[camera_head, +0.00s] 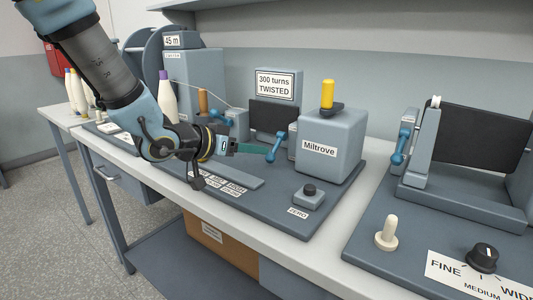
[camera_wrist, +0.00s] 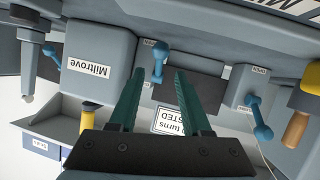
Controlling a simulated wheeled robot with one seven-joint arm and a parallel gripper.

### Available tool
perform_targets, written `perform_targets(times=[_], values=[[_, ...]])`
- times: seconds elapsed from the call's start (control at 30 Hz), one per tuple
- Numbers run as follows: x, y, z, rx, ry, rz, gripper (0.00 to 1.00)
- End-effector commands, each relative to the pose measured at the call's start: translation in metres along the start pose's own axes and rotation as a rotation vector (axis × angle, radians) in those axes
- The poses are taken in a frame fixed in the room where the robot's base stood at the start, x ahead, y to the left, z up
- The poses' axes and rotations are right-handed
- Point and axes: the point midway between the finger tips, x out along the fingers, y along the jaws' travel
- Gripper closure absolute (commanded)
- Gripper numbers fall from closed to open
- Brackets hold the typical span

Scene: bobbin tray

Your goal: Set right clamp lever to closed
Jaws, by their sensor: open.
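The right clamp lever (camera_head: 276,147) is a blue lever with rounded ends, left of the grey Miltrove box (camera_head: 335,140). It slants down and left in the head view. In the wrist view the lever (camera_wrist: 159,60) stands nearly upright, with an OPEN label (camera_wrist: 148,42) beside its upper end. My gripper (camera_head: 267,151) reaches in from the left with teal fingers close to the lever. In the wrist view my gripper (camera_wrist: 160,73) is open, and the lever shows between the fingertips; contact cannot be told. The left clamp lever (camera_wrist: 258,118) is a similar blue lever.
A dark plate (camera_head: 272,116) stands behind the levers under the "300 turns TWISTED" sign (camera_head: 276,84). A ZERO button block (camera_head: 309,196) sits in front of the Miltrove box. Another machine with a blue lever (camera_head: 400,148) stands to the right. A brown-handled part (camera_head: 203,102) stands left.

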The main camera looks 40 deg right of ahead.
Motion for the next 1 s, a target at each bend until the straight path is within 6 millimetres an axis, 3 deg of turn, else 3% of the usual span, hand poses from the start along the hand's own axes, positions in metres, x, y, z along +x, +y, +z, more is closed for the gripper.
perform_targets(times=[0.1,0.33,0.77,1.0], values=[[0.024,0.001,0.001,-0.001,-0.001,0.003,0.52],[0.055,0.000,0.001,-0.001,-0.002,0.000,0.52],[0.064,-0.001,0.001,0.000,-0.002,-0.003,0.52],[0.064,-0.001,0.001,0.000,-0.002,-0.003,0.79]])
